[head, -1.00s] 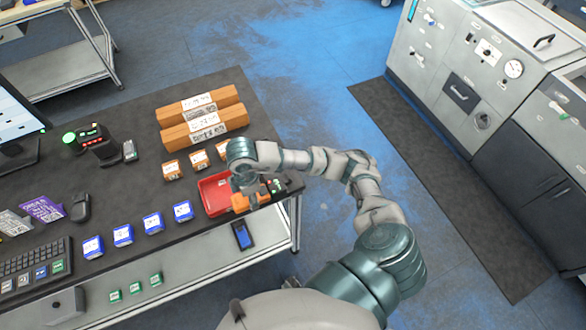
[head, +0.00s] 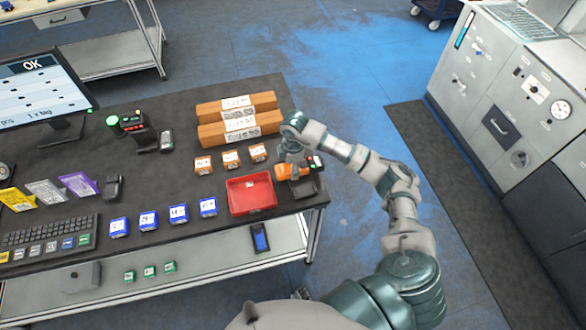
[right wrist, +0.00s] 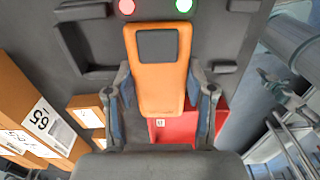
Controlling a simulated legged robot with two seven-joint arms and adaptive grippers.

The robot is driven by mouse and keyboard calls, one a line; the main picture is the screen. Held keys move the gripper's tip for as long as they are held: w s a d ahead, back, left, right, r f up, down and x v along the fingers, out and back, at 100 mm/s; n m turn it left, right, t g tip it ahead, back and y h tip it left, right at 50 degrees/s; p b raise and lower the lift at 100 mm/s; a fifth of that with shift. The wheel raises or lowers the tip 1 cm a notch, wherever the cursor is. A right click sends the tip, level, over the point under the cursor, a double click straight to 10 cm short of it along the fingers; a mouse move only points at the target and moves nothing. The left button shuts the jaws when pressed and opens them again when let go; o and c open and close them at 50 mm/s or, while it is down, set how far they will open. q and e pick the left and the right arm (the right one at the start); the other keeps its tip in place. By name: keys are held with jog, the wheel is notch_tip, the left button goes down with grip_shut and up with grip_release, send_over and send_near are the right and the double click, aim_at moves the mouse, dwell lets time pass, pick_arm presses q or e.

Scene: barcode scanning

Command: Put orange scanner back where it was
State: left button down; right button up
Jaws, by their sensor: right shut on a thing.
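The orange scanner (head: 284,171) is at the right end of the dark table in the head view, at a black holder (head: 306,186) with red and green lights. My right gripper (head: 290,160) is shut on it from above. In the right wrist view the scanner (right wrist: 158,70) is upright between the two fingers (right wrist: 160,110), with its top end close to the holder's red and green lights. Whether it is fully seated in the holder I cannot tell. My left gripper is not in view.
A red tray (head: 251,194) stands just left of the holder. Small orange boxes (head: 231,159) and long brown boxes (head: 238,120) lie behind it. Blue boxes (head: 178,213) line the front edge. A second scanner stand (head: 138,128) and monitor (head: 40,92) are farther left.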

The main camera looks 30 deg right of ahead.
jog(key=shift+a+f, duration=0.1)
jog(key=shift+f, duration=0.5)
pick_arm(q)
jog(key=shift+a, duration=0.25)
pick_arm(e)
jog(key=shift+a, duration=0.1)
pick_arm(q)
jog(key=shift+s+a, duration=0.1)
pick_arm(e)
jog(key=o, duration=1.1)
jog(key=shift+f, duration=0.1)
jog(key=shift+c, duration=0.2)
jog(key=shift+d, duration=0.2)
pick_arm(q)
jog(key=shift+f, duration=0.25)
pick_arm(e)
notch_tip(320, 180, up, 12)
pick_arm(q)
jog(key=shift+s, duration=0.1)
pick_arm(e)
jog(key=shift+s, duration=0.15)
